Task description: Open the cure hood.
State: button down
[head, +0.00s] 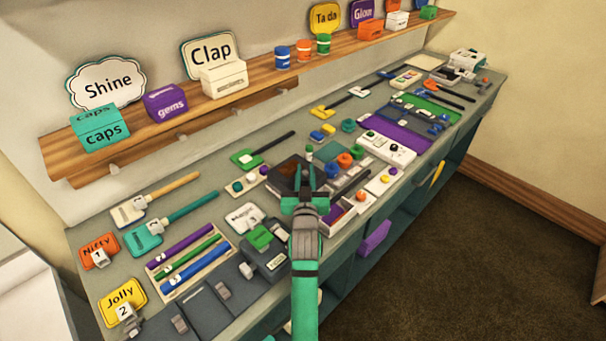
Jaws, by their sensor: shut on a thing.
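A dark box with a brownish top (286,172), which looks like the cure hood, sits on the grey bench near the middle of the head view. My gripper (311,178) is at its right front side and covers part of it. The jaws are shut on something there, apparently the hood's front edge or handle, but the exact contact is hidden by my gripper. The hood's lid looks down, though my arm hides much of its front.
A tray of colored sticks (190,258) and a grey device with a green top (262,244) lie left of my arm. An open compartment box (336,216) and a white button panel (386,150) lie to the right. A wooden shelf (270,86) runs above the bench.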

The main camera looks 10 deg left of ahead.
jog(key=c, duration=1.6)
grip_release()
jog(key=shift+o, duration=0.2)
jog(key=shift+r, duration=0.6)
jog(key=s+d+r, duration=0.2)
jog(key=s+r, duration=0.9)
jog(key=s, duration=0.3)
jog(key=shift+d+r, duration=0.2)
jog(key=shift+r, duration=0.15)
